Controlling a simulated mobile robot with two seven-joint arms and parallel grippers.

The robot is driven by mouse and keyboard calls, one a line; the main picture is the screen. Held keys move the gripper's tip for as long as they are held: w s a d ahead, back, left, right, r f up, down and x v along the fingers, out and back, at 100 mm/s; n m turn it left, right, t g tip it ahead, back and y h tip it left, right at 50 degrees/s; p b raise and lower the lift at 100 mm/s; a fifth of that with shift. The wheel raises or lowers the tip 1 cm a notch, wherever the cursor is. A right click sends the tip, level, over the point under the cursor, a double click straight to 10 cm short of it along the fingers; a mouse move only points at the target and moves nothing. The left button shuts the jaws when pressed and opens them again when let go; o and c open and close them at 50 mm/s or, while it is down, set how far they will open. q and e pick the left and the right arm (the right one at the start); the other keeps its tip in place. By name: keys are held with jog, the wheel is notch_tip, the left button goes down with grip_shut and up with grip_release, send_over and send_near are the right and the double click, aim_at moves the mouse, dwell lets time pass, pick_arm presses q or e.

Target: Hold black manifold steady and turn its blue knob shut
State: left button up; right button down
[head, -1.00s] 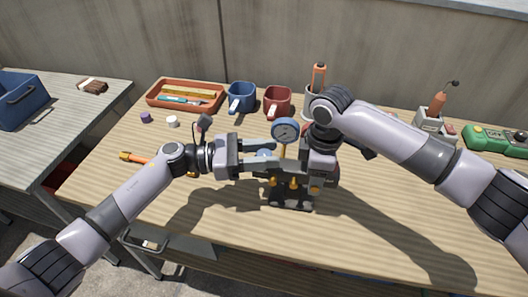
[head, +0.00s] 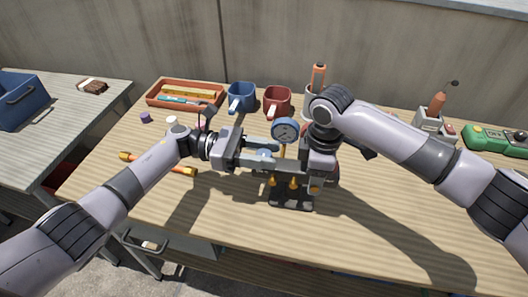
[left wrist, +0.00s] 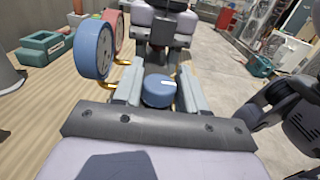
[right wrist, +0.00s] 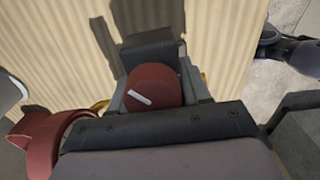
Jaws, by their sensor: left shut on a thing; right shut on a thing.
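The black manifold stands upright above the bench in the head view, its black base (head: 292,204) below several brass fittings (head: 294,184). Its blue gauge (head: 285,130) faces up at the top. My left gripper (head: 268,154) is shut on the blue knob at the left end; the blue knob (left wrist: 158,90), with a white mark, sits between its fingers in the left wrist view. My right gripper (head: 316,170) is shut on the manifold's right end. The red knob (right wrist: 152,86) sits between its fingers in the right wrist view. The red gauge (right wrist: 40,140) is beside that gripper.
An orange-and-black tool (head: 158,163) lies left of the manifold. A green device (head: 497,140) is at the far right. The front of the bench is clear.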

pick_arm(q)
jog(key=o, duration=0.9)
jog(key=shift+o, duration=0.2)
jog(key=shift+a, duration=0.1)
jog(key=w+a, duration=0.1)
jog(key=a, duration=1)
jog(key=shift+w+a, duration=0.35)
jog(key=shift+a, duration=0.05)
pick_arm(e)
grip_release()
notch_tip(320, 180, up, 7)
jog(key=p, duration=0.6)
jog(key=shift+f, duration=0.15)
jog(key=shift+r, duration=0.25)
pick_arm(q)
jog(key=shift+r+b, duration=0.3)
jog(key=shift+r, duration=2.45)
pick_arm(e)
jog(key=shift+r, duration=0.95)
